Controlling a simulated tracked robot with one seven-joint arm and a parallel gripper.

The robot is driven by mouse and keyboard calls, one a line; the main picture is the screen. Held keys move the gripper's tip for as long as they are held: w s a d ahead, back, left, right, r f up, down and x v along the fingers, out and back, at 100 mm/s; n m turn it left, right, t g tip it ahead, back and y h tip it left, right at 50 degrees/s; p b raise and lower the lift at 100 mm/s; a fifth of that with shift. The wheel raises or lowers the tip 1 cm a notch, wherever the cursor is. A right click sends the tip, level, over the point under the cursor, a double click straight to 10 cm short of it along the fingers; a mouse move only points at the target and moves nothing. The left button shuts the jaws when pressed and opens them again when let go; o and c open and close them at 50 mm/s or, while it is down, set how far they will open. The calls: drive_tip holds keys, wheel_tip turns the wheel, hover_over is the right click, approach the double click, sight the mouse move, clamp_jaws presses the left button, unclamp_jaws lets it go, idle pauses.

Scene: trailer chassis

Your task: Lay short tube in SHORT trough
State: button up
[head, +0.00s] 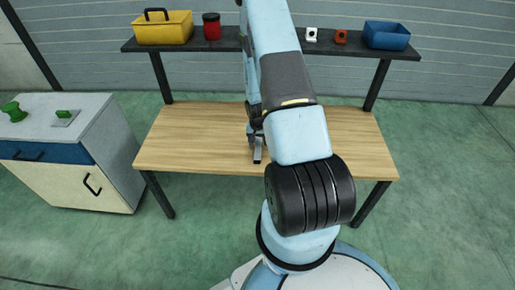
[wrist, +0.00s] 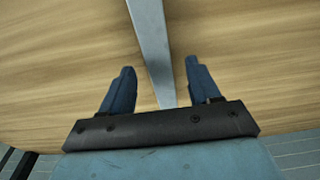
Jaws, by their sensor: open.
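My gripper (wrist: 159,63) is open in the wrist view, its two blue fingers apart over the wooden bench top. A straight grey metal bar (wrist: 149,30), perhaps the short tube, runs between the fingers without visibly touching either. Its near end goes out of sight at the dark gripper body, and its far end leaves the picture. In the head view my arm hides most of the gripper; a small grey piece (head: 257,156) shows at the arm's end above the bench. I cannot make out the SHORT trough in either view.
The wooden bench (head: 190,140) is clear left and right of my arm. A shelf (head: 225,40) behind carries a yellow toolbox (head: 165,28), a red jar (head: 212,27), small white and orange parts, and a blue bin (head: 386,36). A cabinet (head: 75,160) with green items stands left.

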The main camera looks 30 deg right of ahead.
drive_tip(key=shift+w+d+f, duration=0.1)
drive_tip(key=shift+f, duration=1.05)
clamp_jaws()
